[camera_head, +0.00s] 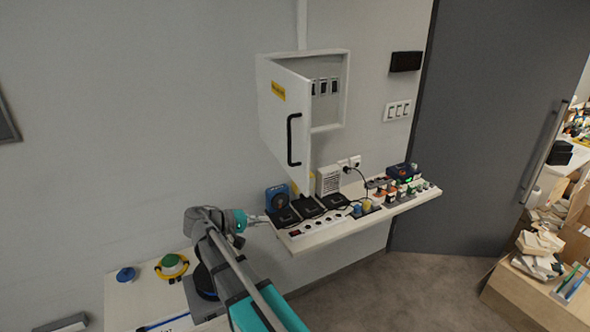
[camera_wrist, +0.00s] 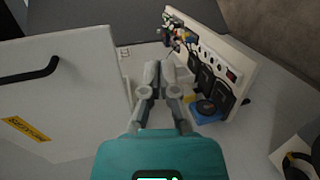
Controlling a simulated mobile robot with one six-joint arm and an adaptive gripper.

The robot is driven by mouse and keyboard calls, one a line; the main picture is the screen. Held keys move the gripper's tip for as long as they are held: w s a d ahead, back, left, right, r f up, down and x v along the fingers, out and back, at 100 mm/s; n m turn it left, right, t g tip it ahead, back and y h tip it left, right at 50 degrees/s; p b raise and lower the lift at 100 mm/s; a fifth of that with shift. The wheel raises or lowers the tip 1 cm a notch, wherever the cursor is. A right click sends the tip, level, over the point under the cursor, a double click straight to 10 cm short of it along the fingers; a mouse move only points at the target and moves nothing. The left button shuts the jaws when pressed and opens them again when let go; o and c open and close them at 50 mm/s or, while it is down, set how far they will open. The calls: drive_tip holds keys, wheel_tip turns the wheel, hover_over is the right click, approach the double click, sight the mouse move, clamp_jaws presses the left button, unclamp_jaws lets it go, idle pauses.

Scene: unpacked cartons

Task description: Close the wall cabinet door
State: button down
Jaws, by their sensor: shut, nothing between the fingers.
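The white wall cabinet (camera_head: 328,129) hangs on the grey wall with its door (camera_head: 283,125) standing open, swung out to the left. The door carries a black handle (camera_head: 291,140) and a yellow label. Breaker switches show inside the cabinet. In the wrist view the door (camera_wrist: 62,110) fills the left side, with its black handle (camera_wrist: 30,74) and label. My gripper (camera_wrist: 165,68) is shut and empty, to the right of the door and apart from the handle. In the head view my gripper (camera_head: 262,220) is small, below the cabinet at the shelf's left end.
A shelf (camera_head: 310,240) below the cabinet holds black chargers, a power strip, a blue device and several small items. A lower white table (camera_head: 125,298) with a green button stands at left. A dark door (camera_head: 480,120) and open cartons (camera_head: 540,290) are at right.

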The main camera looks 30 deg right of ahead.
sight(304, 182)
wheel_tip(304, 182, up, 9)
drive_tip(key=w+a+h+p, duration=0.2)
drive_tip(key=h, duration=0.1)
drive_tip(key=shift+w+f+m+g, duration=0.15)
drive_tip(key=shift+w+m+g, duration=0.15)
drive_tip(key=shift+m, duration=0.1)
drive_tip(key=shift+s+d, duration=0.1)
drive_tip(key=shift+s+d, duration=0.15)
drive_tip(key=shift+d, duration=2.15)
drive_tip(key=shift+s+d, duration=0.2)
drive_tip(key=shift+d, duration=2.05)
drive_tip(key=shift+s+d, duration=0.15)
drive_tip(key=shift+d, duration=2.15)
drive_tip(key=shift+d, duration=0.1)
